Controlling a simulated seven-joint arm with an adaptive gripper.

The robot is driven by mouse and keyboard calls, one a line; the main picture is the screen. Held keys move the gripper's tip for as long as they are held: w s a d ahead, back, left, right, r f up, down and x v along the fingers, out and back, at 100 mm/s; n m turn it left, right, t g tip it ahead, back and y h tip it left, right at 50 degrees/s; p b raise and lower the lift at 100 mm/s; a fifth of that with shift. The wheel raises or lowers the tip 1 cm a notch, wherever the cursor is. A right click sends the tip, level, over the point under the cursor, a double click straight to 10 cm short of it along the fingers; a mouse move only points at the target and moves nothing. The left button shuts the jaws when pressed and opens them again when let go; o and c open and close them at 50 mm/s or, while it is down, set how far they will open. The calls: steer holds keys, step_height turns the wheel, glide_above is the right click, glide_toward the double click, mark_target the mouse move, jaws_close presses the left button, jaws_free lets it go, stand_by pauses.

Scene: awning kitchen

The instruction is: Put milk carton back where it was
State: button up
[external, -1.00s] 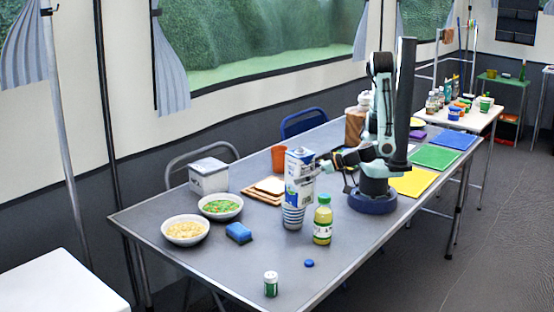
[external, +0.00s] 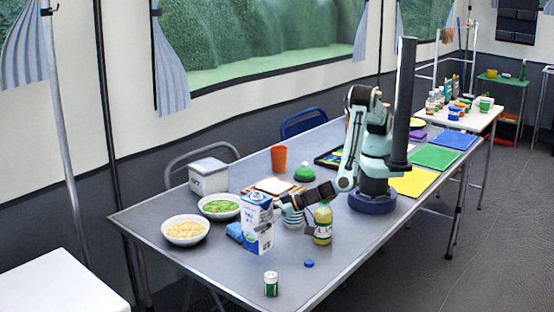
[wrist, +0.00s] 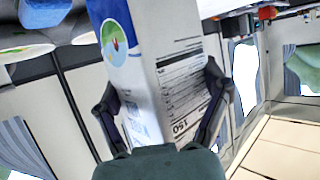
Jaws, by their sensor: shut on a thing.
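The milk carton (external: 258,224) is blue and white and stands roughly upright at the table's front middle in the external view. My gripper (external: 284,207) reaches it from the right and is shut on it. In the wrist view the carton (wrist: 165,65) fills the middle, with a dark finger of my gripper (wrist: 162,108) on each side of it. I cannot tell whether its base touches the table.
A blue sponge (external: 234,231) is just left of the carton, partly hidden. A striped cup (external: 293,220) and a yellow-green bottle (external: 323,224) stand to its right. Bowls (external: 185,230) are at left. A green-capped shaker (external: 271,284) and blue cap (external: 309,263) are in front.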

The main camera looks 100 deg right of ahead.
mark_target(246, 238)
steer(key=shift+w+a+f, duration=0.15)
steer(key=shift+w+f, duration=0.05)
steer(key=shift+f, duration=0.1)
steer(key=shift+w+a+f, duration=0.1)
steer(key=shift+w+f, duration=0.1)
steer(key=shift+f, duration=1.55)
steer(key=shift+f, duration=0.15)
steer(key=o, duration=1.2)
